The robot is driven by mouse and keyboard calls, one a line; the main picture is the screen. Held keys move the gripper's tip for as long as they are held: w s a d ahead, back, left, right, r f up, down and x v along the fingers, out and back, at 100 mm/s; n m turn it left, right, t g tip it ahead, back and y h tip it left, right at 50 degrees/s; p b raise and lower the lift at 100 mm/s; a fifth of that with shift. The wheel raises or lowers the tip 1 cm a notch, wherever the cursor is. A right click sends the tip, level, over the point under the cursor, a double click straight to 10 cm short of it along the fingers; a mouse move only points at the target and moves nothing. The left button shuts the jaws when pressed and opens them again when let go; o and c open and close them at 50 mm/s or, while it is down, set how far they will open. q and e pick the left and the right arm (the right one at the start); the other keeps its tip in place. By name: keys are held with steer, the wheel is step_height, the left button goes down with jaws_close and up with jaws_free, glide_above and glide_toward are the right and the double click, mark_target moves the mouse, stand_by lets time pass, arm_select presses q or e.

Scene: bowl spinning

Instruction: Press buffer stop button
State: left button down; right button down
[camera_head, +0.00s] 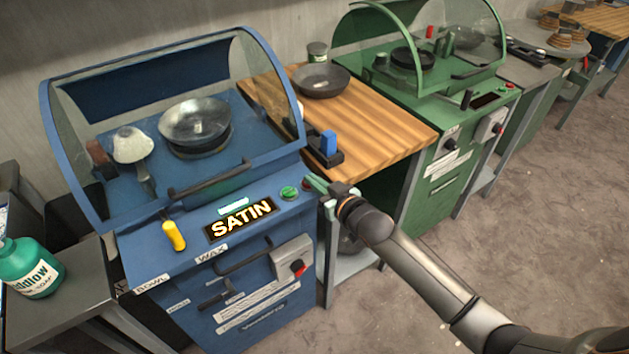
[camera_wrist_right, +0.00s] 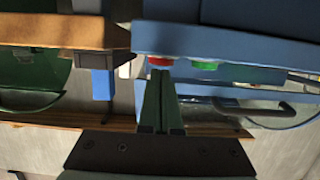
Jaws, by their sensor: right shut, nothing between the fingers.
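The blue buffing machine (camera_head: 135,245) has a lit sign reading SATIN (camera_head: 241,219) on its sloped front panel. A green button (camera_head: 289,192) sits at the right of that panel; it also shows in the right wrist view (camera_wrist_right: 205,66). A red button (camera_wrist_right: 160,61) is beside it in the right wrist view; in the head view it is mostly hidden by my fingers. My right gripper (camera_head: 318,185) is shut and empty, its tips at the panel's right edge. In the wrist view the fingertips (camera_wrist_right: 160,80) line up with the red button, at or very near it; contact is unclear.
A yellow handle (camera_head: 173,236) and a clear hood (camera_head: 200,100) over a metal bowl (camera_head: 195,122) belong to the blue machine. A red knob (camera_head: 297,267) is on its front box. A wooden bench (camera_head: 375,115) and a green machine (camera_head: 440,150) stand right.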

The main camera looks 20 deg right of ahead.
step_height(320, 180, down, 2)
steer(key=shift+b, duration=0.3)
steer(key=shift+s, duration=0.1)
steer(key=shift+f, duration=0.1)
step_height(320, 180, up, 5)
steer(key=p, duration=0.4)
steer(key=shift+s+p, duration=0.15)
steer(key=shift+p, duration=0.2)
steer(key=v, duration=0.9)
steer(key=shift+s+r, duration=0.2)
steer(key=shift+d, duration=0.15)
steer(key=s+a+f+g+h, duration=0.1)
steer(key=s+f+g, duration=0.1)
steer(key=s+f, duration=0.7)
steer(key=s+a+f+m+g, duration=0.1)
steer(key=s+a+f+g, duration=0.1)
steer(key=s+f, duration=0.7)
steer(key=s+g, duration=0.1)
steer(key=s, duration=0.2)
steer(key=shift+s+a+f+h, duration=0.15)
steer(key=shift+s+f+h, duration=0.15)
steer(key=shift+f+h, duration=0.1)
